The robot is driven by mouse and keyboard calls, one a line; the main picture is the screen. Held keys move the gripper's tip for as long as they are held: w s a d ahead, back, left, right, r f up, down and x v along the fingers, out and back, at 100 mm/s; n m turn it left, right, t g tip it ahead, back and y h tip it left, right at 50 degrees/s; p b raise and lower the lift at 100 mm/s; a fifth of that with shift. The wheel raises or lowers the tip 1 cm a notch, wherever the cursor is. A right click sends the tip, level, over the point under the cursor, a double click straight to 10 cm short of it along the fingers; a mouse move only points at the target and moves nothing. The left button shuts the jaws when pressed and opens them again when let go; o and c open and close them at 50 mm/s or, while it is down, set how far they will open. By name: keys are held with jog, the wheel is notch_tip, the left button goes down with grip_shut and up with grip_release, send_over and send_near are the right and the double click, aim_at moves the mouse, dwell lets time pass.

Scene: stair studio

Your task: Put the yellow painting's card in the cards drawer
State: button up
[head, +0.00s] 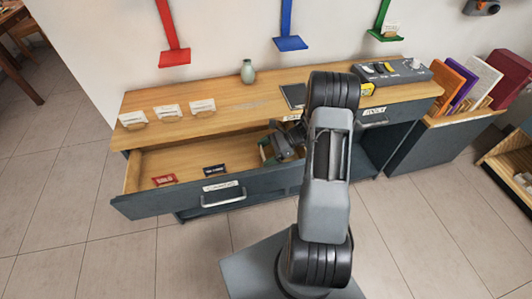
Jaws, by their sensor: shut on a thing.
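My gripper (284,150) is low over the right end of the open drawer (220,195), its fingers mostly hidden by its own body. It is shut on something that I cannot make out. A small green and pale thing (265,151) shows beside it; I cannot tell whether it is held. The drawer has a front label too small to read and a handle. A red card (164,179) and a black card (214,168) lie inside it. Three white cards (133,119) stand in wooden holders on the left of the worktop. I cannot tell which card is the yellow painting's.
A green vase (248,71) and a grey control box (393,73) stand on the worktop (225,97). Red (174,56), blue (290,43) and green (384,35) ledges hang on the wall; the green one bears a white card. A bin of coloured panels (447,130) stands right.

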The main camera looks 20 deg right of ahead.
jog(key=shift+f, duration=0.15)
jog(key=o, duration=0.6)
jog(key=shift+c, duration=0.2)
jog(key=shift+d+r, duration=0.25)
jog(key=shift+r, duration=0.05)
jog(key=v, duration=1.1)
jog(key=s+a+r+n+h, duration=0.6)
jog(key=s+a+r+n, duration=0.1)
jog(key=a+n, duration=0.2)
jog(key=s+a+r+n+h, duration=0.6)
jog(key=a+n, duration=0.3)
jog(key=n, duration=0.2)
jog(key=shift+s+r+t, duration=0.3)
jog(key=shift+s+r, duration=0.05)
jog(key=shift+r, duration=0.3)
